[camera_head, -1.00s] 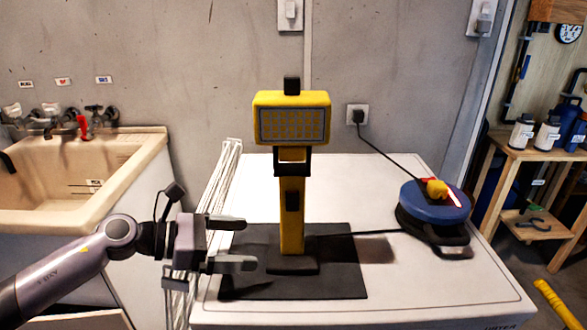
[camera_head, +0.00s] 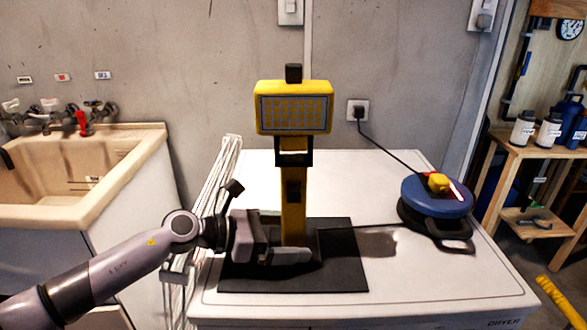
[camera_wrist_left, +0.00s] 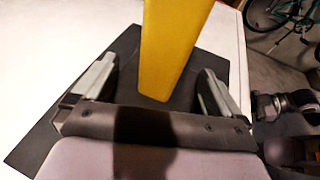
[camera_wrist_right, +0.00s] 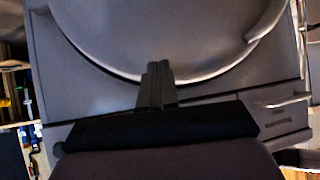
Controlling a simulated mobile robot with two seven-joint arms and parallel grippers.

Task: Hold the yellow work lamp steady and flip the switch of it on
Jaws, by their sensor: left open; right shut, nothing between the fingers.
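The yellow work lamp (camera_head: 293,108) stands upright on a black mat (camera_head: 345,275) on top of the white dryer. Its dark switch (camera_head: 293,188) is on the front of the yellow post, below the lamp head. In the left wrist view the yellow post (camera_wrist_left: 172,50) stands between the open fingers (camera_wrist_left: 158,88), with gaps on both sides. My right gripper (camera_wrist_right: 157,85) is shut and empty in the right wrist view, in front of a grey round-doored machine.
A blue cable reel (camera_head: 436,196) sits at the right of the dryer top (camera_head: 440,290), its cord running to a wall socket (camera_head: 357,110). A sink (camera_head: 80,180) is at the left, beside a white folded rack (camera_head: 212,205). The dryer's front right is clear.

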